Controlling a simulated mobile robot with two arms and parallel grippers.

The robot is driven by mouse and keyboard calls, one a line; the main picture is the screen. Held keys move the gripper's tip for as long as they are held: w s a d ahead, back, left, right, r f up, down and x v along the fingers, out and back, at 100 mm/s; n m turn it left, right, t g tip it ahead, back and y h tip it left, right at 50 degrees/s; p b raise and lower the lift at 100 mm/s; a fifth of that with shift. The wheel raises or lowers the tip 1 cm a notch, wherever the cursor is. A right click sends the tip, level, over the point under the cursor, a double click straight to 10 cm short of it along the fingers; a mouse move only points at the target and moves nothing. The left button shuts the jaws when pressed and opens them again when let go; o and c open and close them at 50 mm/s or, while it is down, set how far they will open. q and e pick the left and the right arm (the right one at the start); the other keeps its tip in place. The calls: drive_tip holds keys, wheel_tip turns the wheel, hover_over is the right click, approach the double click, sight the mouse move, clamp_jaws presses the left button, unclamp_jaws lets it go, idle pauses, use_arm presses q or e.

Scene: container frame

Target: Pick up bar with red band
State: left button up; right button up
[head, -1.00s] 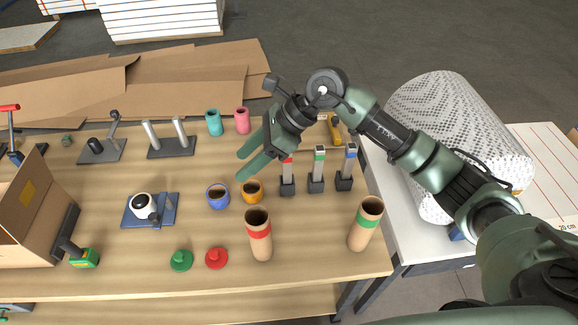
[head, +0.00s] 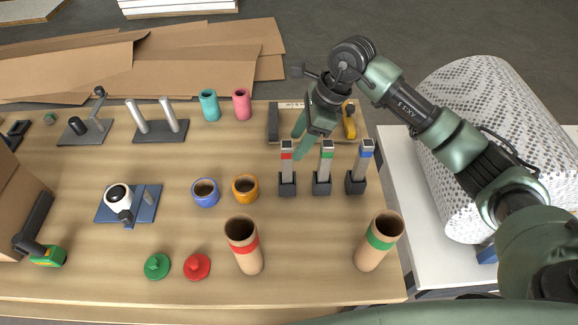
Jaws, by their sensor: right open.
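The bar with the red band (head: 287,168) stands upright in a dark square base on the wooden table. Beside it to the right stand a bar with a green band (head: 324,170) and a bar with a blue band (head: 362,165) in similar bases. My right gripper (head: 298,146) is open, its green fingers pointing down just behind and slightly right of the red-banded bar's top. From this view I cannot tell whether a finger touches the bar. My left gripper is not in view.
A tray with a yellow tool (head: 349,124) lies behind the bars. An orange mug (head: 245,188) and a blue mug (head: 205,193) stand to the left. Cardboard tubes with red (head: 246,250) and green (head: 377,245) bands stand in front.

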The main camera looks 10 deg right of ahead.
sight(287, 157)
drive_tip(key=a+f+p, duration=0.2)
drive_tip(key=shift+s+f+p, duration=0.1)
drive_tip(key=shift+s+p, duration=0.1)
drive_tip(key=shift+p, duration=0.1)
drive_tip(key=p+x, duration=0.1)
drive_tip(key=x, duration=0.2)
drive_tip(key=shift+w+d+f, duration=0.1)
drive_tip(key=shift+f, duration=0.2)
clamp_jaws()
